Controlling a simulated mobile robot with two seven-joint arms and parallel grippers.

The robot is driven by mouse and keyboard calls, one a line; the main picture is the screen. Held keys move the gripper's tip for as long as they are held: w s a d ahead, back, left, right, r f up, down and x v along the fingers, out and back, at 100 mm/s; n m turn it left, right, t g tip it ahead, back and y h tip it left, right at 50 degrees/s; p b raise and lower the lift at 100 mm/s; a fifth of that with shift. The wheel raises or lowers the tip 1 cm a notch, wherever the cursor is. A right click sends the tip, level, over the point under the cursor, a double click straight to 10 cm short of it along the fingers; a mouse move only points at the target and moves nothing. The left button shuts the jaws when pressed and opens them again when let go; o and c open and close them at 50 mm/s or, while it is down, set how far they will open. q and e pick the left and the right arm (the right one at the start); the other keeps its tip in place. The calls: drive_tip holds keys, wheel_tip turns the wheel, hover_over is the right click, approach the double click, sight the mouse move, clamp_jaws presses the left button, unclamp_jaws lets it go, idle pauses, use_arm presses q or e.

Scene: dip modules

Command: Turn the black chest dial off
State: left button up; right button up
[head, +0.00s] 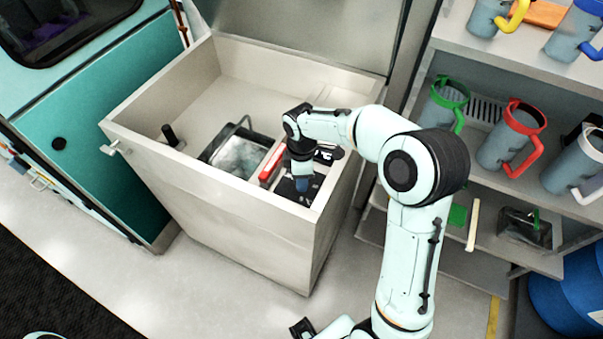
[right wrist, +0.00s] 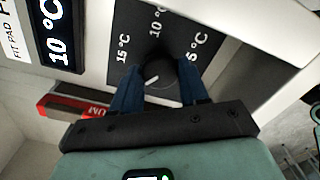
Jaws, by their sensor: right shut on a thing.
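The black dial (right wrist: 153,82) sits on a black panel (right wrist: 181,22) marked 15 °C, 10 °C and what reads as 5 °C. A short white line shows on its face. My right gripper (right wrist: 157,76) has its blue fingers on either side of the dial, shut on it. In the head view this gripper (head: 302,182) points down into the right end of the open pale chest (head: 215,195), over the dark panel (head: 286,191). The dial is hidden there.
A display (right wrist: 58,38) reads 10 °C beside the panel. A red item (head: 272,164) lies left of the gripper, then a grey lidded container (head: 236,153). The chest walls surround the gripper. Shelves with jugs (head: 512,135) stand on the right.

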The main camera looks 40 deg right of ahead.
use_arm(q)
drive_tip(key=shift+w+r+p, duration=0.3)
drive_tip(key=shift+r, duration=0.2)
use_arm(e)
drive_tip(key=shift+w+r+n, duration=0.1)
drive_tip(key=shift+r+n, duration=0.05)
drive_tip(key=shift+n, duration=1.35)
drive_tip(key=o, duration=1)
drive_tip(key=shift+o, duration=0.2)
use_arm(q)
drive_tip(key=shift+w+r+p, duration=0.7)
drive_tip(key=shift+r+p, duration=0.05)
drive_tip(key=shift+r, duration=0.2)
use_arm(e)
wheel_tip(320, 180, up, 13)
drive_tip(key=shift+r, duration=0.15)
use_arm(q)
drive_tip(key=shift+s, duration=0.15)
